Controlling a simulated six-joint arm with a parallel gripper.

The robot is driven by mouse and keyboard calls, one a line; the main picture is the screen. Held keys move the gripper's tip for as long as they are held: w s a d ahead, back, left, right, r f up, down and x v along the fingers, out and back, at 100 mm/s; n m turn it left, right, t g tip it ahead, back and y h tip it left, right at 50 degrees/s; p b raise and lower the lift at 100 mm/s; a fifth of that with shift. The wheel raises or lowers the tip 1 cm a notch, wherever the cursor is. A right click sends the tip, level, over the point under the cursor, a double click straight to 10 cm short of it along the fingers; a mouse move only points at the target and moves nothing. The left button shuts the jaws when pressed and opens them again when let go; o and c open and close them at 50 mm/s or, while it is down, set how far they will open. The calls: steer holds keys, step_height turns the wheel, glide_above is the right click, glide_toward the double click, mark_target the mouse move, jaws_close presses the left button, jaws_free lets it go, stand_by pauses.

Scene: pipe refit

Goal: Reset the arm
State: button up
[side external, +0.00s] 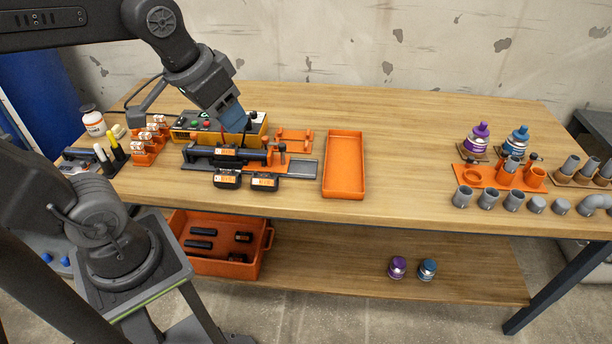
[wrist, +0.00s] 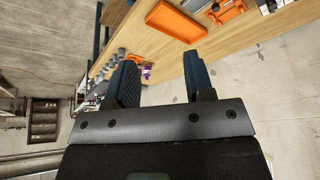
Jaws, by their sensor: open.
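My gripper (side external: 236,118) hangs above the left part of the wooden workbench (side external: 415,130) in the side external view, over the back edge of a yellow-and-dark box with buttons (side external: 195,127). In the wrist view my gripper (wrist: 162,78) has its two blue fingers apart, with nothing between them. The wrist view looks along the bench toward its far end, with the wall and floor around it. The side external view is too small to show the finger gap clearly.
A black tool fixture (side external: 225,155) with several labelled dark blocks lies below my gripper. An empty orange tray (side external: 344,165) stands beside it. Grey pipe pieces (side external: 488,200) and purple and blue bottles stand at the right. An orange bin (side external: 215,265) sits on the lower shelf. The bench middle is clear.

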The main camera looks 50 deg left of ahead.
steer(key=shift+m+t+h, duration=0.3)
steer(key=shift+m+t, duration=0.1)
steer(key=s, duration=0.1)
steer(key=s+d+f, duration=0.1)
steer(key=s+d, duration=0.1)
steer(key=shift+f, duration=0.4)
stand_by(0.9)
